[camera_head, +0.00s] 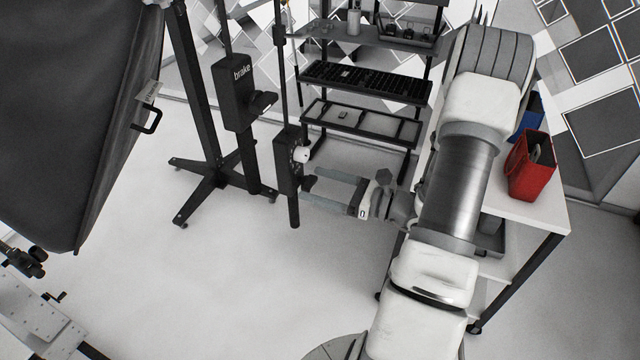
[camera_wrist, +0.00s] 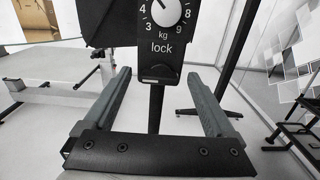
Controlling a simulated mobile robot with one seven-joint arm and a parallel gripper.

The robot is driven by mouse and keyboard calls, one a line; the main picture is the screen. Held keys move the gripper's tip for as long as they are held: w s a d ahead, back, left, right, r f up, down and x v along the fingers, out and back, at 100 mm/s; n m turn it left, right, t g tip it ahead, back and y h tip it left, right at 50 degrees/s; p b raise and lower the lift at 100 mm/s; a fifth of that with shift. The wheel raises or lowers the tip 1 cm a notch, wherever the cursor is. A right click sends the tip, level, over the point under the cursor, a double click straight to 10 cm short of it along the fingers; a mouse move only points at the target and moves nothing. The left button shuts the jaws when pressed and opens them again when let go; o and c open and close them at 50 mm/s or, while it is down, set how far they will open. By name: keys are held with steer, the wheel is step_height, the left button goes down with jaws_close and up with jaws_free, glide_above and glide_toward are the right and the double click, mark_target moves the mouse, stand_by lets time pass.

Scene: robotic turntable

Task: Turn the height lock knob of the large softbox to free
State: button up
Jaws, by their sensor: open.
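A dark upright box (camera_head: 288,165) in the middle of the head view carries a white round knob (camera_head: 302,154). The wrist view shows the knob (camera_wrist: 166,11) at the top edge, partly cut off, on a dial with numbers, "kg" and "lock" below it. The large softbox (camera_head: 85,110) is the big dark shape at the left of the head view. My gripper (camera_head: 313,186) is open and empty, its fingers pointing at the box's lower part, below the knob. In the wrist view the gripper's fingers (camera_wrist: 160,76) stand apart either side of the dark post, with the knob above them.
A second dark box marked "brake" (camera_head: 235,92) stands to the left on its own post. A black shelf rack (camera_head: 365,85) is behind. A white table (camera_head: 540,208) with a red bin (camera_head: 530,165) is at right. The floor (camera_head: 230,280) at front is clear.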

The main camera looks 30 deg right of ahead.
steer(key=c, duration=1.4)
steer(key=shift+f+b, duration=0.1)
steer(key=shift+b, duration=0.3)
steer(key=n+b, duration=0.9)
steer(key=b, duration=0.3)
steer(key=n+b, duration=0.8)
steer(key=b, duration=0.4)
steer(key=shift+s+a+f+n, duration=0.1)
steer(key=shift+a+f+n, duration=0.1)
steer(key=shift+n, duration=0.2)
steer(key=shift+o, duration=0.2)
steer(key=shift+d+r+b, duration=0.1)
steer(key=shift+r+b, duration=0.05)
steer(key=shift+b, duration=0.25)
steer(key=o, duration=1.4)
steer(key=shift+c, duration=0.2)
